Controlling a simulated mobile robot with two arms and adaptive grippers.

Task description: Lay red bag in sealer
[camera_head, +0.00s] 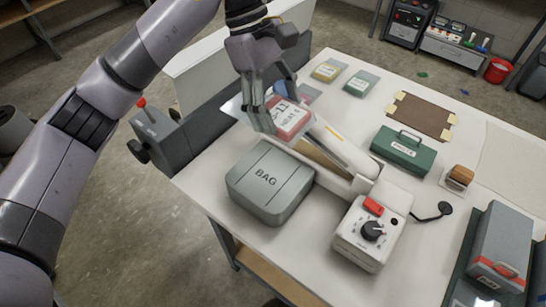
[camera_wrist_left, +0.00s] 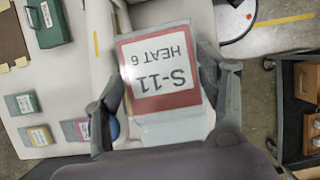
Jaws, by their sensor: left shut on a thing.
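The red bag (camera_head: 290,118) is a clear pouch with a red-bordered white label, reading S-11 HEAT 6 in the left wrist view (camera_wrist_left: 160,75). My left gripper (camera_head: 270,103) points down and is shut on it, with a finger at each side of the pouch in the left wrist view. The bag is over the back end of the sealer (camera_head: 372,232), a long white bar with a control box, black knob and red button at its front. Whether the bag touches the sealer I cannot tell. My right gripper is not in view.
A grey BAG box (camera_head: 270,180) stands close left of the sealer. A green case (camera_head: 403,152), a brown mat (camera_head: 422,115) and a wooden-topped stamp (camera_head: 458,178) are to the right. Yellow (camera_head: 328,70) and green (camera_head: 361,83) bags lie behind. A red-levered grey device (camera_head: 155,130) stands at left.

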